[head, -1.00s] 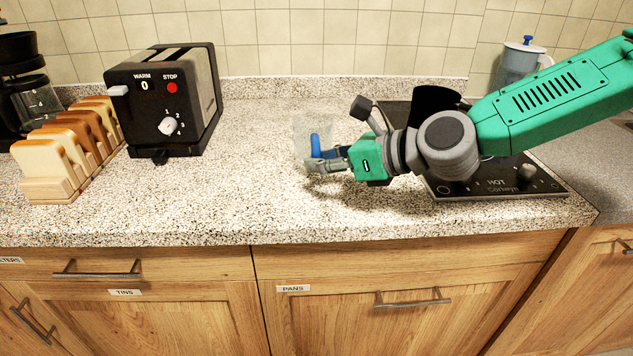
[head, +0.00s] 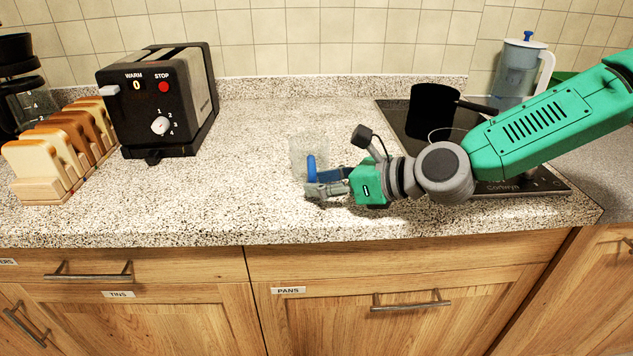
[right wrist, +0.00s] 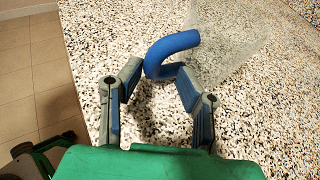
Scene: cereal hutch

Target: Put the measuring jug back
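The measuring jug is a clear, faint vessel (head: 308,148) with a blue handle (head: 311,168), over the front middle of the speckled counter. It looks roughly upright; I cannot tell whether its base touches the counter. My right gripper (head: 318,188) comes in from the right at the handle. In the right wrist view, the blue handle (right wrist: 170,45) lies at the fingertips (right wrist: 162,76), which close around its near part; the clear jug body (right wrist: 235,50) extends beyond to the right and is hard to make out. My left gripper is in no view.
A black toaster (head: 160,105) and a toast rack (head: 25,185) stand left. Right are a black hob (head: 395,115), a black pan (head: 432,108) on it, and a water pitcher (head: 518,72) behind. Counter between toaster and jug (head: 245,165) is clear. Drawers lie below the front edge.

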